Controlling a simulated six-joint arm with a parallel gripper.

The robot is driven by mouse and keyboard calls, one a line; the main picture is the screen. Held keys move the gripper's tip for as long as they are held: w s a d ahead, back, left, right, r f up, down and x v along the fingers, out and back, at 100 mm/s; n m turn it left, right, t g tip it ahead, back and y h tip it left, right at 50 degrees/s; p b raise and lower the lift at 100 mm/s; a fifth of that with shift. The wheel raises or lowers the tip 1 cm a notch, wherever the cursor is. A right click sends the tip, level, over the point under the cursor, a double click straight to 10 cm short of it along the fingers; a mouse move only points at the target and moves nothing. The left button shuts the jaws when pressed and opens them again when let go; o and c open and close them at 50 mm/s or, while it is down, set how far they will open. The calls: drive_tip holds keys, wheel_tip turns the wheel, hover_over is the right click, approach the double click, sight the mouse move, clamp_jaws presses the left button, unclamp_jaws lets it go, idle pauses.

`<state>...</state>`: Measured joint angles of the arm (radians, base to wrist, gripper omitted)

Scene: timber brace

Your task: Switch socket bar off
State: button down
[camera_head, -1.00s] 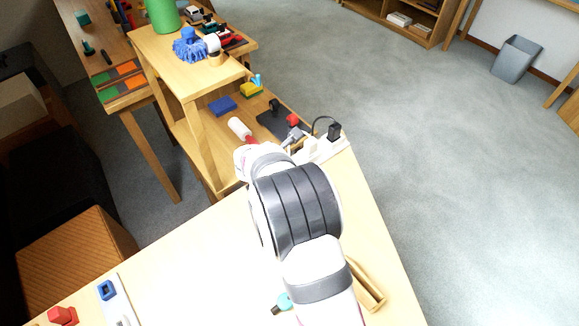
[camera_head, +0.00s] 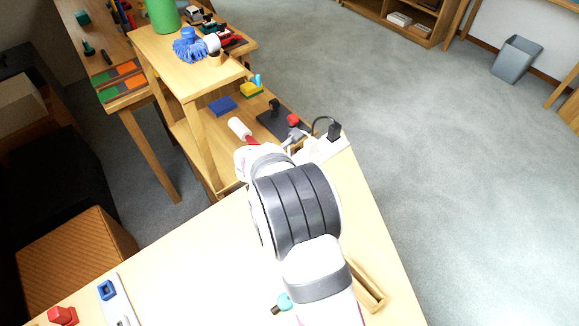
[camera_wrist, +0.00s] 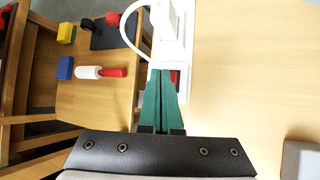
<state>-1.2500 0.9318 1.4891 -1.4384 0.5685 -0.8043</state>
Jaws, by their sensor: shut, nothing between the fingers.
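The white socket bar (camera_wrist: 172,40) lies along the table edge in the wrist view, and a red switch (camera_wrist: 175,78) shows at its near end. My gripper (camera_wrist: 161,73) has green fingers pressed together, with the tips at this near end, right beside the red switch. The fingers partly cover the switch, so I cannot tell whether they touch it or which way it is set. In the head view, the socket bar (camera_head: 328,150) lies beyond my arm at the table's far corner, with a black plug (camera_head: 334,131) in it. My fingertips are not clear there.
A white cable (camera_wrist: 127,30) curves left from the bar. On the lower shelf left of it are a white-and-red roller (camera_wrist: 90,72), a blue block (camera_wrist: 64,68) and a yellow block (camera_wrist: 66,33). A wooden tray (camera_head: 366,287) lies beside my arm.

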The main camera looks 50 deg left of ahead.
drive_tip(key=shift+f, duration=0.35)
drive_tip(key=shift+d+f, duration=0.1)
drive_tip(key=shift+f, duration=0.15)
idle(0.4)
drive_tip(key=shift+r, duration=0.1)
drive_tip(key=shift+r, duration=0.6)
drive_tip(key=shift+a+r, duration=0.25)
drive_tip(key=shift+r, duration=1)
drive_tip(key=shift+a+r, duration=0.2)
drive_tip(key=shift+r, duration=1.05)
